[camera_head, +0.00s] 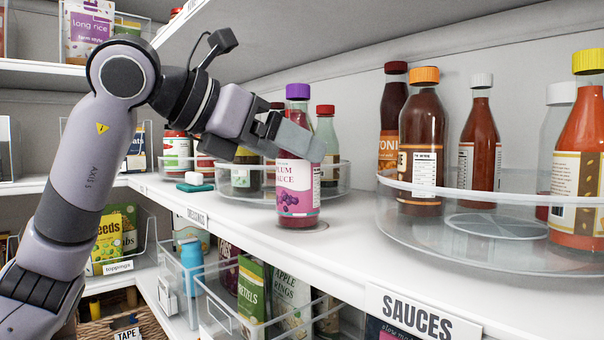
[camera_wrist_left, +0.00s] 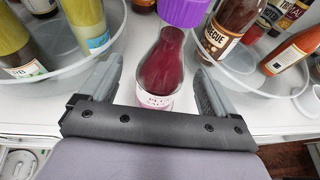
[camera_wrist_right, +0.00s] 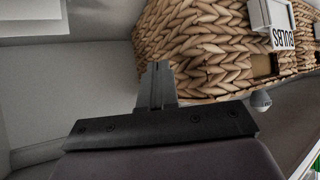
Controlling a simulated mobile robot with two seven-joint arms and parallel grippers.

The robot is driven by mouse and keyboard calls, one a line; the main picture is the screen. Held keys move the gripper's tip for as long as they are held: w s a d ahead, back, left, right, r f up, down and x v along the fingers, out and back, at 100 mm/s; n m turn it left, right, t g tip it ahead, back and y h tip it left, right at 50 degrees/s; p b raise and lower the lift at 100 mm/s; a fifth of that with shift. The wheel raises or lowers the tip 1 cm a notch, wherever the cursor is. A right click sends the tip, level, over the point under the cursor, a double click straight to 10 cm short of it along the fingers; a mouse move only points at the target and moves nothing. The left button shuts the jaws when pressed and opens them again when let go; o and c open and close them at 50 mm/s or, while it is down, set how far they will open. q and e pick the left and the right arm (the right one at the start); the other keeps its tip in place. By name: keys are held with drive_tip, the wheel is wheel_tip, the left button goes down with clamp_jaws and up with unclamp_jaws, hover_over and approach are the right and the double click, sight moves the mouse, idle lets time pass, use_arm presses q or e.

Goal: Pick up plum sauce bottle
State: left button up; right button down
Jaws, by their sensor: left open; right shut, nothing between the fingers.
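The plum sauce bottle (camera_head: 297,190) stands upright on the white shelf, with a purple cap and a grape-pictured label. In the left wrist view the bottle (camera_wrist_left: 164,72) lies between the two fingers, with clear gaps on both sides. My left gripper (camera_head: 293,143) is open around the bottle's upper part, and one finger hides part of its front in the head view. My right gripper (camera_wrist_right: 157,88) shows only in its wrist view; it is shut and empty, near a woven basket.
A clear turntable (camera_head: 480,262) with several sauce bottles stands to the right of the plum sauce. Another clear turntable (camera_head: 238,183) with bottles is behind it at left. A woven basket (camera_wrist_right: 200,45) is close to my right gripper. The shelf's front is mostly free.

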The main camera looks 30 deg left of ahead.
use_arm(q)
drive_tip(key=x, duration=0.4)
drive_tip(key=shift+w+d, duration=0.15)
drive_tip(key=c, duration=1.4)
drive_tip(key=shift+o, duration=0.2)
drive_tip(key=shift+r, duration=0.15)
